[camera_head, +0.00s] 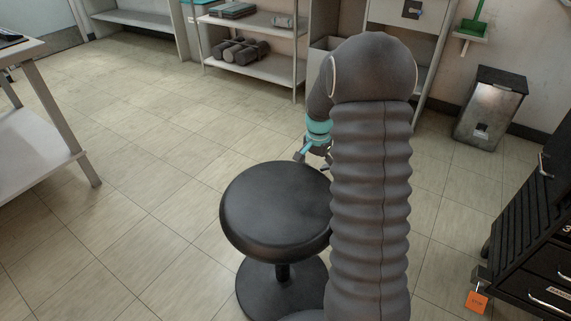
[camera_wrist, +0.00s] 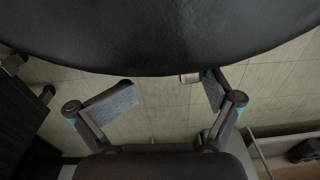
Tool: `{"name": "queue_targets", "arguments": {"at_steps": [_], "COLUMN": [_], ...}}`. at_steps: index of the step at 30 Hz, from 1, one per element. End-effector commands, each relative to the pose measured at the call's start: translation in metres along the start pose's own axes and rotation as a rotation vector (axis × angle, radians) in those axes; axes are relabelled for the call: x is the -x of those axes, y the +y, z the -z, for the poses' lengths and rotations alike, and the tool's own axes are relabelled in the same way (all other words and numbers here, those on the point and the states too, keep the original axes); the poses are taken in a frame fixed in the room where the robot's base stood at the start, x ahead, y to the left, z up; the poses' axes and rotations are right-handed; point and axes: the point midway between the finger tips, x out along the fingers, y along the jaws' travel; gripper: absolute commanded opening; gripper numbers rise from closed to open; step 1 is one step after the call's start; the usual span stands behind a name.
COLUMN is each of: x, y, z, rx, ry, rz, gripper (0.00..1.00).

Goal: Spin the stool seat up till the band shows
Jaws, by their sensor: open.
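I see no band on the short visible part of the post. My gripper (camera_head: 312,153) is at the seat's far edge, partly hidden behind my arm. In the wrist view the seat (camera_wrist: 160,35) fills the top, and my gripper (camera_wrist: 163,97) is open with its fingers spread near the seat's rim. Nothing is between the fingers. I cannot tell whether the right finger touches the rim.
A light table (camera_head: 40,120) stands at the left, and a shelf unit (camera_head: 255,68) at the back. The floor left of the stool is clear.

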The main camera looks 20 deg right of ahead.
Motion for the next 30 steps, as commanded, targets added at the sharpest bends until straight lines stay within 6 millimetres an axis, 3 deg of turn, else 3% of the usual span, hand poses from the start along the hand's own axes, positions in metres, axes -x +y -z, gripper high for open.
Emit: {"name": "queue_targets", "arguments": {"at_steps": [1,30], "x": [-0.019,-0.02], "y": [-0.001,-0.084], "z": [-0.014,-0.038], "rx": [0.025,0.571], "ry": [-0.039,-0.044], "rz": [-0.022,-0.013], "gripper": [1.0,1.0]}}
